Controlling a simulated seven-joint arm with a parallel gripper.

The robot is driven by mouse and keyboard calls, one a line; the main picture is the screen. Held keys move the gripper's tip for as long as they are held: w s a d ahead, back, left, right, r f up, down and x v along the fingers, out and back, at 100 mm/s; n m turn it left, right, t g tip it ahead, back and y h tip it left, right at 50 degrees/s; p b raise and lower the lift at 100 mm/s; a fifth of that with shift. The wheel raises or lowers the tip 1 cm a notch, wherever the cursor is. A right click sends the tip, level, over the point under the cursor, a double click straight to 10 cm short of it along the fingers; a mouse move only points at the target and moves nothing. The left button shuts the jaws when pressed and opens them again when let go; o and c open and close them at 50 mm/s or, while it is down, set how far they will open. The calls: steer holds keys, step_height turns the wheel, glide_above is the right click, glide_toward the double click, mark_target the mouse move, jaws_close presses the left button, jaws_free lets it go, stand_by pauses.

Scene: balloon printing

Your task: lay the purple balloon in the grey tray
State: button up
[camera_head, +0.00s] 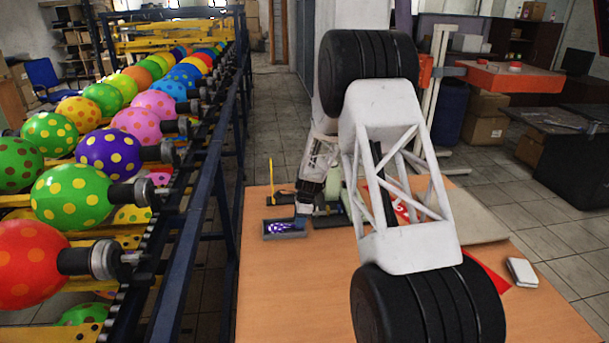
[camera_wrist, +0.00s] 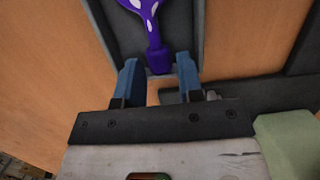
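The purple balloon (camera_head: 280,228) with white spots lies in the small grey tray (camera_head: 286,237) on the table. In the wrist view the balloon (camera_wrist: 147,10) is cut off by the top edge, and its neck points toward my gripper (camera_wrist: 157,63). The grey tray (camera_wrist: 186,30) shows on both sides of the balloon. The two blue fingers are apart, one on each side of the neck's end, with gaps between them and it. My gripper is open. In the head view my gripper (camera_head: 303,212) is at the tray's right end, its fingers too small to make out.
A rack of colourful dotted balloons (camera_head: 110,150) stands at the left behind a dark blue frame. A yellow-and-black object (camera_head: 279,195) stands behind the tray. A white item (camera_head: 522,272) lies at the table's right. The wooden table's (camera_head: 285,290) front left is clear.

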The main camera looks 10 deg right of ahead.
steer(key=shift+o, duration=0.4)
steer(key=shift+s+a+v, duration=0.1)
steer(key=shift+a+v, duration=0.1)
steer(key=shift+v, duration=0.7)
steer(key=shift+s+a+v, duration=0.1)
steer(key=shift+a+v, duration=0.05)
steer(key=shift+v, duration=0.75)
steer(key=shift+s+a+v, duration=0.1)
steer(key=shift+a+v, duration=0.1)
steer(key=shift+v, duration=0.7)
steer(key=shift+d+r, duration=0.1)
steer(key=shift+r, duration=0.2)
steer(key=d+n, duration=0.2)
steer(key=n, duration=0.1)
steer(key=d+n+g, duration=0.1)
steer(key=n, duration=0.3)
steer(key=w+d+n+h, duration=0.1)
steer(key=d+n, duration=0.1)
steer(key=n, duration=0.2)
steer(key=shift+d+f+g, duration=0.1)
steer(key=shift+d+g, duration=0.2)
steer(key=shift+g, duration=0.1)
steer(key=w+r+m+t, duration=0.1)
steer(key=w+r+m, duration=0.8)
steer(key=w+r, duration=0.8)
steer(key=shift+w+r+m+y, duration=0.25)
steer(key=shift+r+m+y, duration=0.15)
steer(key=shift+r, duration=0.75)
steer(key=shift+s+r, duration=0.1)
